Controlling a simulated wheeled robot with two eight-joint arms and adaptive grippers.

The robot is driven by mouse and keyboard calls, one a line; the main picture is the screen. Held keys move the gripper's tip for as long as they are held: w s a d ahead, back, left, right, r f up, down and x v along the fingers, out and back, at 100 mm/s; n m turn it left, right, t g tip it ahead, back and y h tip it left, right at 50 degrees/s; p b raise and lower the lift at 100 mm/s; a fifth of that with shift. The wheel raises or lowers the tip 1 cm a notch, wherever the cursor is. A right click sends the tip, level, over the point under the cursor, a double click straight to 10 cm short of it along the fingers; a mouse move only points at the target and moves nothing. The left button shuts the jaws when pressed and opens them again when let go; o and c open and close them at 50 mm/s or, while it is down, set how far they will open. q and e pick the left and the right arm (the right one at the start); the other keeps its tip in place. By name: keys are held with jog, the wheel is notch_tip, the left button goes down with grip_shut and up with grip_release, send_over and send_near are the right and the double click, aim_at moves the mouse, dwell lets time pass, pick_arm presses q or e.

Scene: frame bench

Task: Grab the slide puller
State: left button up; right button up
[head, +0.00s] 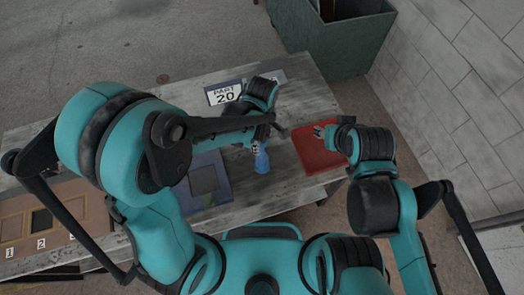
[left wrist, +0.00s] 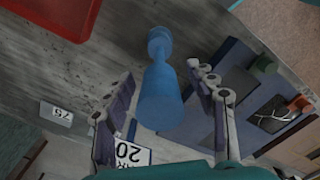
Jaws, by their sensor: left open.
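The slide puller, which I take to be the blue bottle-shaped piece (head: 262,161), stands on the grey bench in front of my left gripper. In the left wrist view the blue piece (left wrist: 160,95) shows between the two spread fingers, with visible gaps on both sides. My left gripper (head: 256,146) is open and close to it; the fingers (left wrist: 161,82) hold nothing. The arm hides part of this spot in the head view. My right gripper (head: 319,131) is over the red tray; its jaw opening is too small to tell.
The red tray (head: 318,158) lies right of the blue piece. A dark blue board (head: 214,190) with a square lies to its left. A "PART 20" card (head: 223,94) lies behind. A numbered wooden tray (head: 85,207) is at far left. A green bin (head: 340,43) stands beyond the bench.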

pick_arm(q)
grip_shut()
jog(key=shift+r, duration=0.1)
